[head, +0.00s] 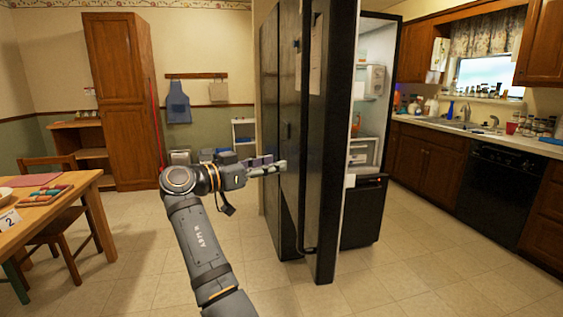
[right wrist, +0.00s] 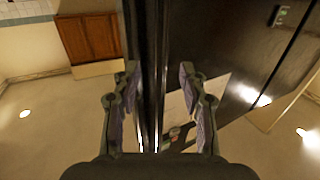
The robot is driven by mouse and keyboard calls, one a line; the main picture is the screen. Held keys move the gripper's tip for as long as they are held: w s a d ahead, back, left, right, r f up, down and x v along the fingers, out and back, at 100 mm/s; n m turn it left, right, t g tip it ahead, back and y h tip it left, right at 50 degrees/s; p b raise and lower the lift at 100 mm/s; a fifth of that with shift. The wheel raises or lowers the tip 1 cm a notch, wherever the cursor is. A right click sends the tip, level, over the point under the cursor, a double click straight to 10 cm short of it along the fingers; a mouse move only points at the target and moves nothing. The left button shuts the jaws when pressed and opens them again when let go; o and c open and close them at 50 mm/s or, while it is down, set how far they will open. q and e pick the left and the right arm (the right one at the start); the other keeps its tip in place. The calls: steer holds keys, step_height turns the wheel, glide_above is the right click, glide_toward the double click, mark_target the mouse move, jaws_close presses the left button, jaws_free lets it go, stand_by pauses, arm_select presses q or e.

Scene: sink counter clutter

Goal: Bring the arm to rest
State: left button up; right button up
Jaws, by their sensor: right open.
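My right arm (head: 205,245) reaches up from the bottom middle of the head view, bent at the wrist with the gripper pointing right. My right gripper (head: 276,166) is at the dark side of the black fridge (head: 325,200). In the right wrist view, its two fingers (right wrist: 158,88) are apart, with a dark upright panel edge (right wrist: 150,35) showing between them. I cannot tell whether the fingers touch the panel. The gripper holds nothing that I can see. My left gripper is not in view.
The fridge stands open, its lit shelves (head: 366,125) showing at right. A wooden table (head: 62,215) and chair (head: 60,245) stand at left. A tall wooden cabinet (head: 120,100) is behind. A sink counter (head: 470,131) with clutter is far right. Tiled floor (head: 420,275) is clear at front right.

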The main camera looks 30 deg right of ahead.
stand_by(0.4)
